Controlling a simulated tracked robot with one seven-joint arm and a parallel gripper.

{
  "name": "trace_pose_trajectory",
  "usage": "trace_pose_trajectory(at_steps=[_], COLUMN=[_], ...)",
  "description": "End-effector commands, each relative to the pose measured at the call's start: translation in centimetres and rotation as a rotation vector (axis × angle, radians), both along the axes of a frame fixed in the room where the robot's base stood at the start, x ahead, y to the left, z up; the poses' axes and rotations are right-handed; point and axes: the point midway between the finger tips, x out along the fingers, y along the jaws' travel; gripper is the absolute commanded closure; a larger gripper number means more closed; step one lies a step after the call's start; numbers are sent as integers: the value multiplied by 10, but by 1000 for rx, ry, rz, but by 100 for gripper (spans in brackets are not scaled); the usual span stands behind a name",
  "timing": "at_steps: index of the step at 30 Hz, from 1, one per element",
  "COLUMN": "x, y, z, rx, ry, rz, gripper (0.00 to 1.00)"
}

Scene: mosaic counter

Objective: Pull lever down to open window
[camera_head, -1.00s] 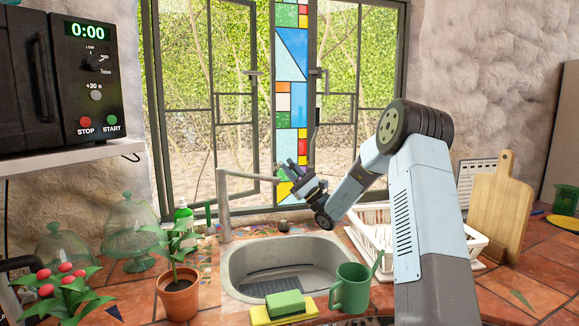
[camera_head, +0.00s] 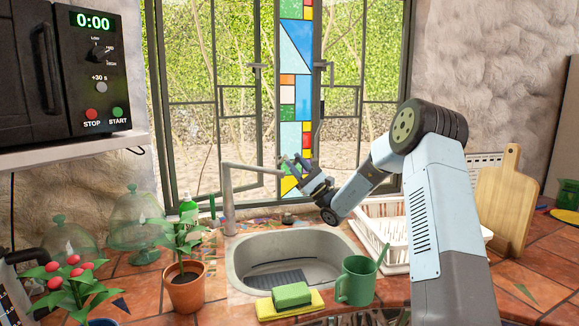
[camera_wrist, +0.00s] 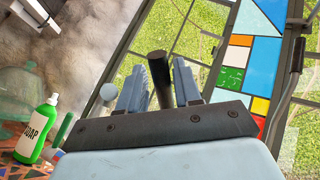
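The window (camera_head: 220,102) has dark frames and a stained-glass strip down its middle. A small dark handle (camera_head: 257,66) sits left of the strip and another dark handle (camera_head: 322,65) right of it. I cannot tell which is the lever. In the wrist view a dark handle (camera_wrist: 297,55) runs along the frame at the right. My gripper (camera_head: 295,163) is in front of the lower strip, below both handles; its two ribbed blue fingers (camera_wrist: 158,84) are apart in the wrist view. A dark round-ended rod (camera_wrist: 158,68) appears between them, with gaps; what it belongs to is unclear.
The grey faucet (camera_head: 228,200) stands left of my gripper, its spout reaching close to it. Below are the sink (camera_head: 238,262), a green mug (camera_head: 355,283) and a white dish rack (camera_head: 388,258). A soap bottle (camera_wrist: 38,132) and potted plant (camera_head: 184,290) stand left.

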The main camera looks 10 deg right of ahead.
Motion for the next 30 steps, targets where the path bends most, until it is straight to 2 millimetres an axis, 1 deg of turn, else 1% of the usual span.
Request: trace_pose_trajectory(at_steps=[6,10,14,24,30], x=[0,-3,-8,-26,-29], y=[1,-2,-10,-39,-42], z=[-1,-5,-16,-51,-56], rx=[0,1,1,1,0], ry=[0,1,3,3,1], rz=[2,3,2,2,4], gripper=[66,66,66,66,66])
